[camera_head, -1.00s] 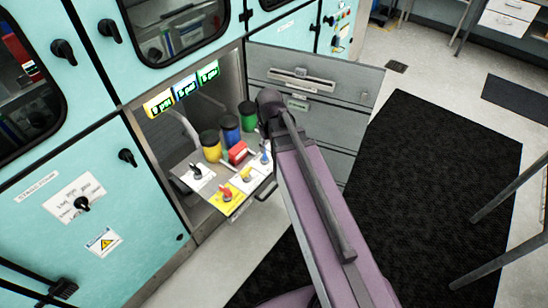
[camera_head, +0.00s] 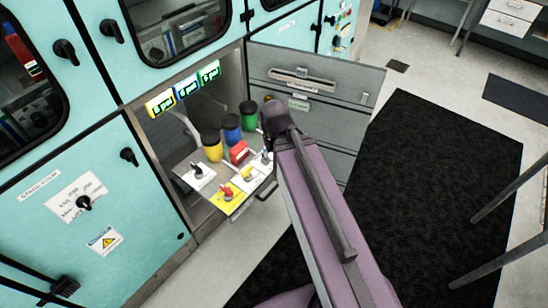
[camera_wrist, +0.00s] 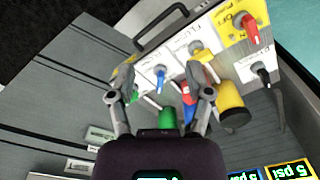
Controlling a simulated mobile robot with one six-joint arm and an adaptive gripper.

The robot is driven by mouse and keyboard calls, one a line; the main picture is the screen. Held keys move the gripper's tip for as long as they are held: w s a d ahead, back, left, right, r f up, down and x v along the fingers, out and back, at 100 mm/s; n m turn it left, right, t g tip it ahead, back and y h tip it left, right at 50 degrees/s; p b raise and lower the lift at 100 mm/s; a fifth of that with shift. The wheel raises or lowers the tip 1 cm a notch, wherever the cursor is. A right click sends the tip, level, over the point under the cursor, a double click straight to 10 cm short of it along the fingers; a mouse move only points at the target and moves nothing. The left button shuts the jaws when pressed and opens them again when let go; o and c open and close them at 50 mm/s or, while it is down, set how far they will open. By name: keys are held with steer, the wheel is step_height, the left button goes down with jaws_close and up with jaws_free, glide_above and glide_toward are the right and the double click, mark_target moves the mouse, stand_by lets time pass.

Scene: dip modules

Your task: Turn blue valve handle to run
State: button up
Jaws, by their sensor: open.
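The blue valve handle (camera_wrist: 160,77) stands on a white label plate in the wrist view, between the spread fingers of my gripper (camera_wrist: 160,70). The fingers show a gap on both sides of it, and I see no contact. The gripper is open and empty. In the head view the blue handle (camera_head: 266,156) is small, at the right end of the valve shelf beside my arm. My arm hides most of the gripper there. The lettering by the blue handle is too small to read.
A red handle (camera_wrist: 250,28) on a yellow plate and a black handle (camera_wrist: 262,72) share the shelf (camera_head: 236,214). Yellow (camera_head: 212,147), blue (camera_head: 231,130) and green (camera_head: 248,114) canisters stand behind. A grey drawer front (camera_head: 335,125) is close on the right.

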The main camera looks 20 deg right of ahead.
steer(key=shift+o, duration=1.1)
steer(key=shift+w, duration=0.1)
steer(key=w+f+n+b, duration=0.1)
steer(key=w+n, duration=1.5)
steer(key=shift+d+f, duration=0.3)
steer(key=shift+d, duration=0.1)
steer(key=shift+f+b, duration=0.1)
steer(key=shift+b, duration=0.3)
step_height(320, 180, down, 14)
steer(key=b, duration=1.3)
steer(key=shift+r, duration=0.2)
steer(key=shift+b, duration=0.3)
steer(key=c, duration=1)
